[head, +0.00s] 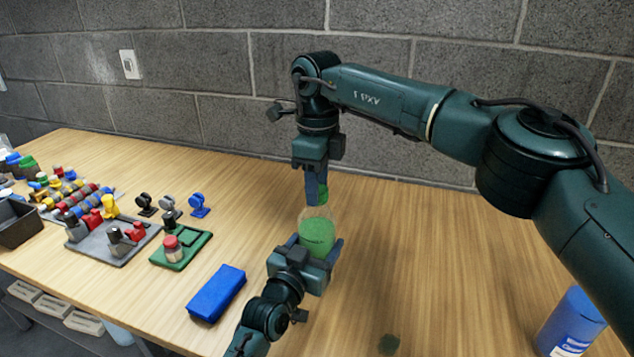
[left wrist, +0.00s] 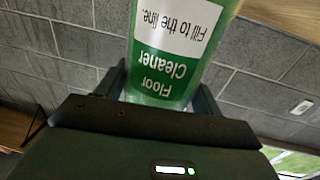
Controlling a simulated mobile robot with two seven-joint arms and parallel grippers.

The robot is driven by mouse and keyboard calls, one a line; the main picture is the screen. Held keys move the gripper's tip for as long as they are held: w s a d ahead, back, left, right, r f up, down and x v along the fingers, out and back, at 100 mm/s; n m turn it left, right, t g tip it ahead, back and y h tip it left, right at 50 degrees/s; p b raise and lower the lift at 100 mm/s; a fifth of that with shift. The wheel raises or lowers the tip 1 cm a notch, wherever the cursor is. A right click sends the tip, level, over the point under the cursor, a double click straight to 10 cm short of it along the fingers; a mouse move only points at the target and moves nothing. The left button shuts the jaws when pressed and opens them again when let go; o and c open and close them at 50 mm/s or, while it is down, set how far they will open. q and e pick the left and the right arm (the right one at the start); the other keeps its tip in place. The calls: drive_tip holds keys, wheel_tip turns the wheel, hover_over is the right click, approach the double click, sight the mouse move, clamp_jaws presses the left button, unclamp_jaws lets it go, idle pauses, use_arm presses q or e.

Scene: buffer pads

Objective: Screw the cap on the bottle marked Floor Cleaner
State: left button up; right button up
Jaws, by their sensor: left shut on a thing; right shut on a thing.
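The Floor Cleaner bottle (head: 318,232) is clear with green contents and stands roughly upright, held above or at the table; I cannot tell which. My left gripper (head: 312,256) is shut on its body. In the left wrist view the bottle's label (left wrist: 170,62) reads "Floor Cleaner" and "Fill to the line.", upside down in the picture.
A blue block (head: 216,293) lies left of my left arm. A green tray (head: 181,251) with a red-lidded jar and a grey tray (head: 110,246) are further left, with several coloured parts behind. A blue bottle (head: 571,324) stands at lower right.

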drive_tip(key=shift+m, duration=0.9)
drive_tip(key=o, duration=1.2)
drive_tip(key=shift+c, duration=0.2)
wheel_tip(320, 180, up, 12)
use_arm(q)
drive_tip(key=o, duration=2)
